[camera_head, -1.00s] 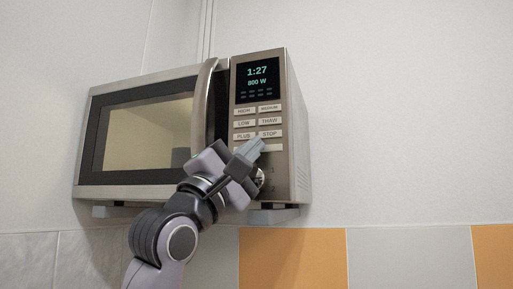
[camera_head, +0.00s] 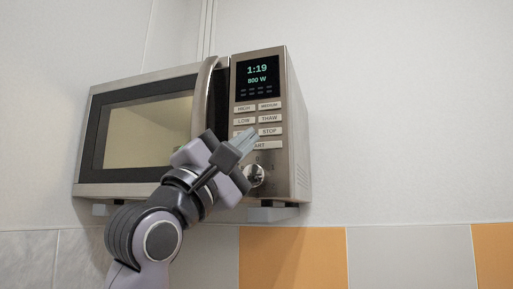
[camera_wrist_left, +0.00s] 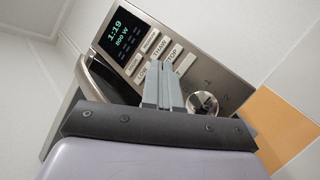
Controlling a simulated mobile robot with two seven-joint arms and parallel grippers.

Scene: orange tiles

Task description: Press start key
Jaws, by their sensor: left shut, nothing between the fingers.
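The microwave (camera_head: 150,82) hangs on the wall, its door at the left and its key panel at the right. The start key (camera_head: 268,145) is the wide key at the bottom of the panel; its left part is hidden behind my left gripper (camera_head: 250,136). That gripper is shut and empty, its fingertips in front of the lower keys near the plus key. I cannot tell whether the tips touch the panel. In the left wrist view, the shut fingers (camera_wrist_left: 163,84) cover part of the lower keys, and the stop key (camera_wrist_left: 174,55) shows beside them. My right gripper is not in view.
The lit display (camera_head: 257,78) reads 1:19 and 800 W. A round knob (camera_head: 254,174) sits below the keys, close to the gripper. The vertical door handle (camera_head: 205,95) stands left of the panel. Free wall lies to the right.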

